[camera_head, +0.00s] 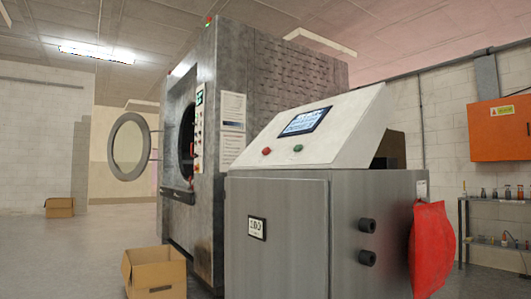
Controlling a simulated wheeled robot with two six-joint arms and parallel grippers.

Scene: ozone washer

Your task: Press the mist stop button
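A grey control cabinet (277,235) stands in the middle of the view. Its sloped white top panel (330,130) carries a lit screen (304,121), a red button (266,151) and a green button (298,148). Any labels on these buttons are too small to read, so I cannot tell which one is the mist stop button. Neither of my grippers is in view.
A large metal washer (240,80) with an open round door (129,147) stands behind the cabinet. An open cardboard box (155,275) is on the floor at its left. A red bag (431,250) hangs at the cabinet's right.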

